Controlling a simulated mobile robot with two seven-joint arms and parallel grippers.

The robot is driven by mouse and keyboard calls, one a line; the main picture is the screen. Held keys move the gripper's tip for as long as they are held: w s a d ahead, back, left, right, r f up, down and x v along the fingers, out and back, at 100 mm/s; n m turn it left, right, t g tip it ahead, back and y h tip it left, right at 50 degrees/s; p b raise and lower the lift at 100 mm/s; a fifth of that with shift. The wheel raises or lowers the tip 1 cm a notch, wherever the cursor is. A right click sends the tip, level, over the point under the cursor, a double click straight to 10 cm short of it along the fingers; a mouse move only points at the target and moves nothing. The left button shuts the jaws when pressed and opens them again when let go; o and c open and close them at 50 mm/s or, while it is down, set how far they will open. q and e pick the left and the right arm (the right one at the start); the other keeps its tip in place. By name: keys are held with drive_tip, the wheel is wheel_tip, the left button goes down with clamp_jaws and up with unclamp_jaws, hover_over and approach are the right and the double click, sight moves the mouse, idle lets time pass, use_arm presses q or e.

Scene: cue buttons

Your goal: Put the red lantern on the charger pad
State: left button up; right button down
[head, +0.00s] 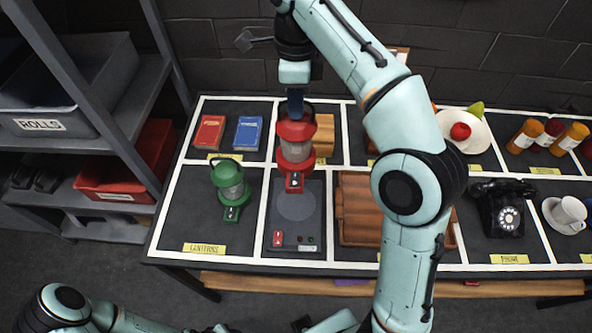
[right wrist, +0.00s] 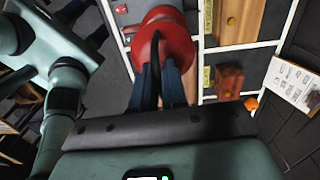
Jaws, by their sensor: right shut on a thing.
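The red lantern (head: 296,151) hangs upright from my right gripper (head: 295,102), which is shut on its top. In the right wrist view the red lantern (right wrist: 163,38) is between the fingers of my right gripper (right wrist: 163,70). The charger pad (head: 313,220) is a dark panel with a round grey disc, a red switch and small lights at its front edge. In the head view the lantern's base overlaps the pad's far part; its exact height above the pad is hard to tell. My left gripper is not clearly visible.
A green lantern (head: 230,184) stands left of the pad, in the compartment labelled LANTERNS. A brown slatted tray (head: 355,215) is close on the pad's right. Red and blue card packs (head: 248,133) lie behind. White dividers (head: 265,210) part the table. My right arm hides some of the table.

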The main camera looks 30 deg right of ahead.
sight(297, 156)
drive_tip(key=f+b, duration=0.1)
drive_tip(key=f, duration=0.3)
drive_tip(key=f+b, duration=0.1)
drive_tip(key=f, duration=0.2)
drive_tip(key=f+b, duration=0.1)
drive_tip(key=f, duration=0.3)
drive_tip(key=shift+s+f+b, duration=0.25)
drive_tip(key=shift+f+b, duration=0.1)
drive_tip(key=shift+b, duration=0.05)
use_arm(q)
drive_tip(key=s+f+b, duration=0.1)
drive_tip(key=s+f, duration=0.2)
drive_tip(key=f, duration=0.3)
drive_tip(key=shift+s+f+g, duration=0.3)
drive_tip(key=shift+f, duration=0.05)
use_arm(e)
drive_tip(key=shift+f, duration=2.5)
drive_tip(key=c, duration=1.5)
unclamp_jaws()
drive_tip(key=shift+f, duration=0.1)
drive_tip(key=o, duration=0.3)
drive_tip(key=shift+o, duration=0.2)
